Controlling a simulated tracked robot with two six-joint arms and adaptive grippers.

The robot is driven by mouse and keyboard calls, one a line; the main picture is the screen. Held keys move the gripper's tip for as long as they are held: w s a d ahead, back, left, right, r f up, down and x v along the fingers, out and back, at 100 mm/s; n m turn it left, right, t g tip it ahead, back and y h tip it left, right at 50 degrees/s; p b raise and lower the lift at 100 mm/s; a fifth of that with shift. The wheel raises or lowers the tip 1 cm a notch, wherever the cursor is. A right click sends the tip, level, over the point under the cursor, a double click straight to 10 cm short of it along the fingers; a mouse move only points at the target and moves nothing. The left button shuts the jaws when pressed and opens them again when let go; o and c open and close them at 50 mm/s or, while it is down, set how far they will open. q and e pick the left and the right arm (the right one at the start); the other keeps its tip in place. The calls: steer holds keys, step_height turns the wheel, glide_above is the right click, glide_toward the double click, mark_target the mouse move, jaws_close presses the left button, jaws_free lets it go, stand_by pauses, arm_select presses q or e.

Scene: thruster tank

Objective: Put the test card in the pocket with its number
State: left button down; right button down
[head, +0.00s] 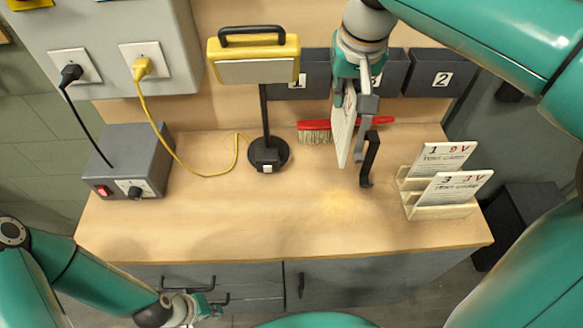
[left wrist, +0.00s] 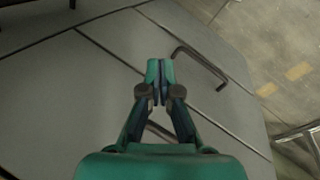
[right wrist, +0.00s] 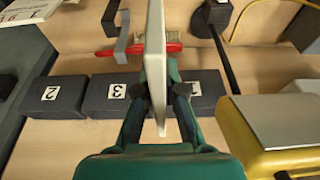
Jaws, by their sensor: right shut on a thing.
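My right gripper (head: 352,98) is shut on a thin white test card (head: 344,130) above the back of the bench. The card is upright and nearly edge-on; its number cannot be read. It also shows edge-on in the right wrist view (right wrist: 155,60). Dark grey pockets are on the back wall: pocket 1 (head: 312,68) left, pocket 3 (head: 393,68) partly behind my gripper, pocket 2 (head: 458,65) right. Two more cards, 1 9V (head: 445,158) and 3 3V (head: 455,188), stand in a wooden rack (head: 440,212). My left gripper (left wrist: 160,72) is shut and empty by the cabinet front.
A yellow lamp (head: 253,70) on a black stand is left of pocket 1. A red brush (head: 315,126) lies behind the card. A black upright holder (head: 370,160) stands right of it. A grey power box (head: 130,160) with cables is at left. The bench's front middle is clear.

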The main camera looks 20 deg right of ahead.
step_height(320, 180, down, 20)
steer(key=shift+r, duration=0.25)
stand_by(0.3)
steer(key=shift+f, duration=0.1)
steer(key=c, duration=1.3)
jaws_free()
steer(key=shift+o, duration=0.2)
